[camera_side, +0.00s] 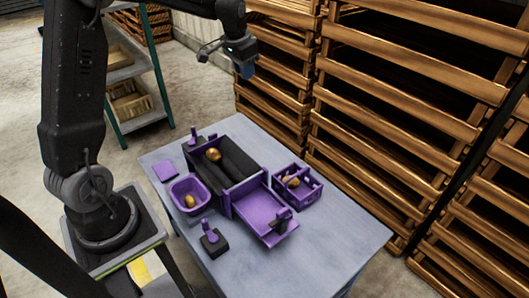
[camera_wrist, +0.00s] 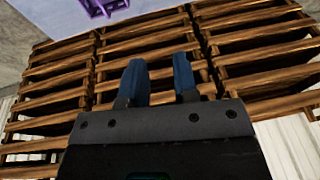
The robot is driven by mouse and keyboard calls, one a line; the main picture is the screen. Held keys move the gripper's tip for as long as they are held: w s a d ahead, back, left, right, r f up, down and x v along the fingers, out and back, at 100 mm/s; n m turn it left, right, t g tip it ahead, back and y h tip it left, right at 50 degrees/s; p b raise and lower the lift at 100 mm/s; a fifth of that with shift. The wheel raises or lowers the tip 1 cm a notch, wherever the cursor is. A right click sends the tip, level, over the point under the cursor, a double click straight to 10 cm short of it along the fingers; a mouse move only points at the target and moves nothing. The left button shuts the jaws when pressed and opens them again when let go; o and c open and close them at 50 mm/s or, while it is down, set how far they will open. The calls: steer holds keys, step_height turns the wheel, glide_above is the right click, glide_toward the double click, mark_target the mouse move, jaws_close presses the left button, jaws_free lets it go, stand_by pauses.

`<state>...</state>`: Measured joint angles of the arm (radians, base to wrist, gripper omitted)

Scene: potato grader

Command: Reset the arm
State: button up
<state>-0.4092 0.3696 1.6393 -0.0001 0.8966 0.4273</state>
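My gripper (camera_wrist: 160,72) shows in the wrist view with two blue-tipped fingers set apart and nothing between them. In the side view my gripper (camera_side: 244,70) is raised well above and behind the table, in front of the stacked wooden crates. It touches nothing. The potato grader (camera_side: 225,192), purple with dark rollers, stands on the table in the side view. One potato (camera_side: 213,154) lies on its rollers.
The grey table (camera_side: 335,240) also holds a purple bin (camera_side: 176,194) with a potato, a purple divided crate (camera_side: 310,190) with potatoes, a purple pad (camera_side: 165,171) and a black-based purple lever (camera_side: 212,238). Wooden crates (camera_side: 400,70) stand behind. A shelf (camera_side: 125,70) stands back left.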

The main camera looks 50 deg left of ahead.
steer(key=s+d+r+t, duration=0.1)
steer(key=s+d+r, duration=0.3)
steer(key=s+d, duration=0.4)
steer(key=s+d+r+t, duration=0.1)
steer(key=s+d+r, duration=0.3)
steer(key=s+d, duration=0.45)
steer(key=s+d+f+t+h, duration=0.1)
steer(key=s+d+f, duration=0.1)
steer(key=s, duration=0.7)
steer(key=shift+s+d, duration=0.25)
steer(key=shift+d, duration=0.35)
